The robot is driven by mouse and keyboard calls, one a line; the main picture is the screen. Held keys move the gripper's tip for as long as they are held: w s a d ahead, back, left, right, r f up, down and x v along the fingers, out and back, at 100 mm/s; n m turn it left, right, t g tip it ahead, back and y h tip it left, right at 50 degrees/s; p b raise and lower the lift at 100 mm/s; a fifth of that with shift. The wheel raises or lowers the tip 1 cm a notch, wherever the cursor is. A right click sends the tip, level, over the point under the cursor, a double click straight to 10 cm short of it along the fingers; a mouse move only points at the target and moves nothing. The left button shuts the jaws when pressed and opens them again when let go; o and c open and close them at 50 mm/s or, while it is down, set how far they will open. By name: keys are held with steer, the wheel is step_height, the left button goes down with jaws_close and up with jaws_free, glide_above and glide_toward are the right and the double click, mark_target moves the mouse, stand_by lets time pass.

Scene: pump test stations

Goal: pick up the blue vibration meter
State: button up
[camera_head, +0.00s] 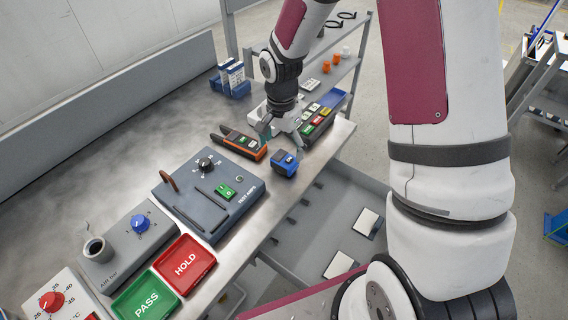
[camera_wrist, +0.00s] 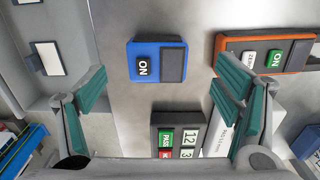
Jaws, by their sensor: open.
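The blue vibration meter (camera_head: 285,163) lies near the front edge of the metal bench, just below my gripper in the head view. My gripper (camera_head: 283,137) is open and empty above the bench. In the wrist view my gripper (camera_wrist: 165,85) has its teal-padded fingers wide apart. The meter shows between them, towards the top of the picture. Nothing hides it there.
An orange-and-black meter (camera_head: 240,143) lies close left of the blue one; it also shows in the wrist view (camera_wrist: 297,55). A grey test panel (camera_head: 212,191) sits nearer. The bench edge is close to the blue meter.

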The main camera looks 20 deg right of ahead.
mark_target(284, 158)
steer(key=shift+w+d+f, duration=0.1)
steer(key=shift+d+f, duration=0.1)
steer(key=shift+f, duration=1.15)
steer(key=shift+d+f, duration=0.2)
steer(key=shift+f, duration=1.15)
steer(key=c, duration=1.6)
steer(key=shift+r, duration=0.1)
